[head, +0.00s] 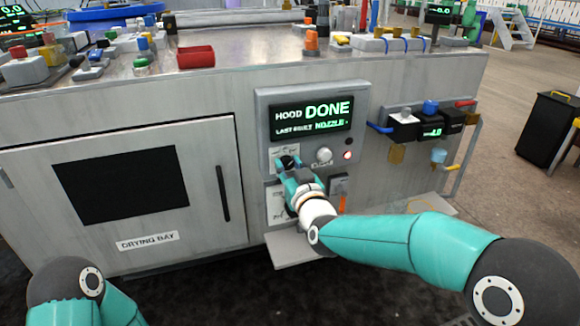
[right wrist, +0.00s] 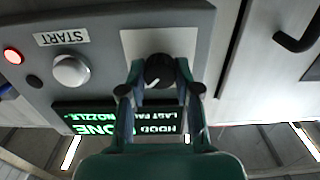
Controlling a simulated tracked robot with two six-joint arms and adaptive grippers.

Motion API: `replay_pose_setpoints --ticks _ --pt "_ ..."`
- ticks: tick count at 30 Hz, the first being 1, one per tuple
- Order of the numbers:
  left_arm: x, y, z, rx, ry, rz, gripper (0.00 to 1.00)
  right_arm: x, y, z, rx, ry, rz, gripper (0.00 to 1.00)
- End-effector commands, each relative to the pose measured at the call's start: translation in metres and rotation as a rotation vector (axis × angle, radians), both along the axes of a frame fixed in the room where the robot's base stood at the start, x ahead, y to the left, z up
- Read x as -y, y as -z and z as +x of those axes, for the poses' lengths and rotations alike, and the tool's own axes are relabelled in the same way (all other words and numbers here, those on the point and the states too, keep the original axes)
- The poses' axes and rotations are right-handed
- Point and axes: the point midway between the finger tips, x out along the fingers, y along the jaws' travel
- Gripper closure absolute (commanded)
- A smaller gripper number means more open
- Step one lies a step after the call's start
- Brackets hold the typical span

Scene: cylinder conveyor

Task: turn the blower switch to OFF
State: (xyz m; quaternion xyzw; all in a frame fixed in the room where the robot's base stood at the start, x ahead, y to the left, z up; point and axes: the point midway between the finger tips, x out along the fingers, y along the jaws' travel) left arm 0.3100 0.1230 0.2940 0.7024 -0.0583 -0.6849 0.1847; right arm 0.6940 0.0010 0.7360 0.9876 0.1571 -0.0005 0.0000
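The blower switch is a round black knob on a pale plate; its label is not readable. In the right wrist view the knob (right wrist: 159,70) sits between my right gripper's fingertips (right wrist: 160,72), with a finger close on each side and no clear gap. A short white mark shows on the knob near its lower edge in that upside-down view. In the head view my right gripper (head: 289,168) reaches the panel and mostly covers the knob. My left gripper is out of view; only part of my left arm shows at the lower left.
The grey panel (head: 262,103) has a display (head: 311,118) reading "HOOD DONE", a round white START button (head: 324,155) and a lit red lamp (head: 347,155). An orange-handled switch (head: 342,203) is below. The drying bay door (head: 215,140) with its black handle stands to the left.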

Motion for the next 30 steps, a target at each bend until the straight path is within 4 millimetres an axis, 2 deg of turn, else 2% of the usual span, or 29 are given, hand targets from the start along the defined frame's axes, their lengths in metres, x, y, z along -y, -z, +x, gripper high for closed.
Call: replay_pose_setpoints --ticks 1,3,4,17,30 --pt "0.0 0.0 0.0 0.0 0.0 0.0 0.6 0.0001 -0.0001 -0.0001 0.0 0.0 0.0 0.86" --pt "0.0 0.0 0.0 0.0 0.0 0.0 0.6 0.0002 -0.0001 0.0 0.0 0.0 0.0 0.98" --pt "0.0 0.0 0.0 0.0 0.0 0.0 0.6 0.0003 -0.0001 -0.0001 0.0 0.0 0.0 1.0" --pt "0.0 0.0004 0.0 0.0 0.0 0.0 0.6 0.0004 0.0 -0.0002 0.023 0.001 -0.07 1.0" --pt "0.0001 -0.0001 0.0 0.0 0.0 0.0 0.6 -0.0004 0.0 -0.0004 0.128 0.001 -0.394 1.0"
